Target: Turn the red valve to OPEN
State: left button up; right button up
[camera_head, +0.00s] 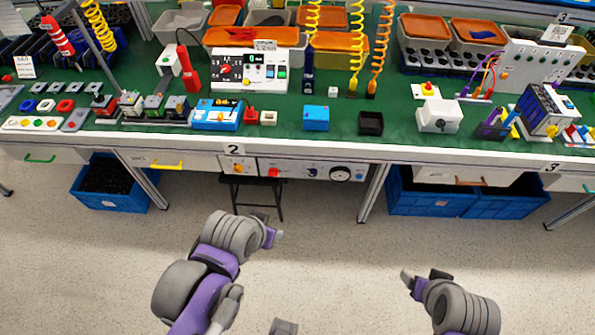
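A small red knob (273,172) sits on the white panel (297,178) under the front edge of the bench. Another red round dial (226,70) is on a white control box standing on the bench. No readable OPEN label shows, and I cannot tell which is the valve. My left gripper (271,229) is over the floor in front of the under-bench panel, apart from it. My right gripper (423,277) is lower right, also over the floor and away from the bench. Neither visibly holds anything; their finger openings are too small to tell.
The green bench top (280,112) is crowded with switches, boxes and hanging coiled cables. A dark stool (258,192) stands below the panel. Blue crates (115,197) sit under the bench at left and right. The floor (330,255) in front is clear.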

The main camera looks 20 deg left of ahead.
aim_at(273, 172)
jog(key=k+j, duration=0.1)
jog(key=j, duration=0.25)
jog(key=k+j, duration=0.15)
jog(key=j, duration=0.2)
jog(key=k+j, duration=0.1)
jog(key=j, duration=0.2)
jog(key=k+j, duration=0.15)
jog(key=j, duration=0.2)
jog(key=k+j, duration=0.1)
jog(key=j, duration=0.25)
jog(key=z, duration=0.05)
